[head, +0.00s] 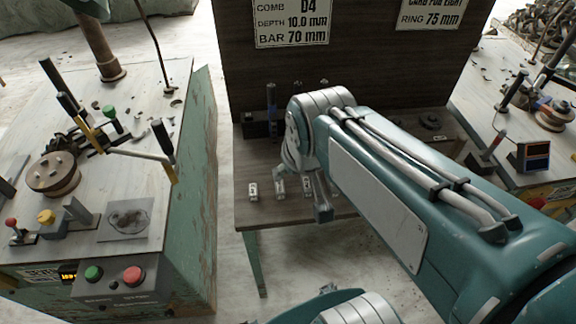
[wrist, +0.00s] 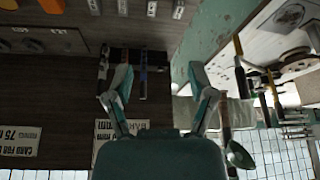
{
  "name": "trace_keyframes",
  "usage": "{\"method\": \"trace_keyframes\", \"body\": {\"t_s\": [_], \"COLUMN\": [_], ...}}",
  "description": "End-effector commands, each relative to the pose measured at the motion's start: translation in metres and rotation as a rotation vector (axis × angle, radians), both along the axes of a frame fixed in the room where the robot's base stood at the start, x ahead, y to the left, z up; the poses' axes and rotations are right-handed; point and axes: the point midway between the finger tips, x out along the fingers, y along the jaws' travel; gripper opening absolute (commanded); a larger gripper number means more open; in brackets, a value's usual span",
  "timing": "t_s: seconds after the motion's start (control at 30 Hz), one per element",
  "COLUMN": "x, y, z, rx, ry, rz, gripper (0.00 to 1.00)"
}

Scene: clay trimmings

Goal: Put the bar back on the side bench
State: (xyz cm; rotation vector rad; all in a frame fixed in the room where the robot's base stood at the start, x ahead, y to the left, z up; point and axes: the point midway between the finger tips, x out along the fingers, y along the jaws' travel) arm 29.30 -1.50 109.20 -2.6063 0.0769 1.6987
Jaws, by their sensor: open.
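The side bench (head: 285,212) is a wooden top on green legs between two machines. Small pale metal bars lie near its front edge, one at the left (head: 253,190) and others beside my gripper. Several show along the top of the wrist view, including one bar (wrist: 151,8). I cannot tell which is the task's bar. My gripper (head: 318,198) is over the bench, partly hidden by my arm in the head view. In the wrist view my gripper (wrist: 160,80) is open, its fingers spread with nothing held between them.
Upright tools, one blue-handled (head: 271,95), stand in a dark rack (head: 256,128) at the bench's back. A dark board (head: 370,62) with a sign reading BAR 70 mm (head: 291,22) rises behind. A green machine (head: 200,190) stands left, another (head: 555,165) right.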

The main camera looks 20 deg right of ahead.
Motion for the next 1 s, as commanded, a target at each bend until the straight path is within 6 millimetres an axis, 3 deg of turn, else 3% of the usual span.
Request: {"method": "trace_keyframes", "body": {"t_s": [0.1,0.27,1.0], "x": [-0.026,-0.042,-0.043], "y": [0.011,0.016,0.016], "z": [0.010,0.013,0.013], "rx": [-0.002,-0.002,-0.001], "ry": [-0.050,-0.075,-0.076], "rz": [0.035,0.056,0.057], "gripper": [0.71,0.71,0.71]}}
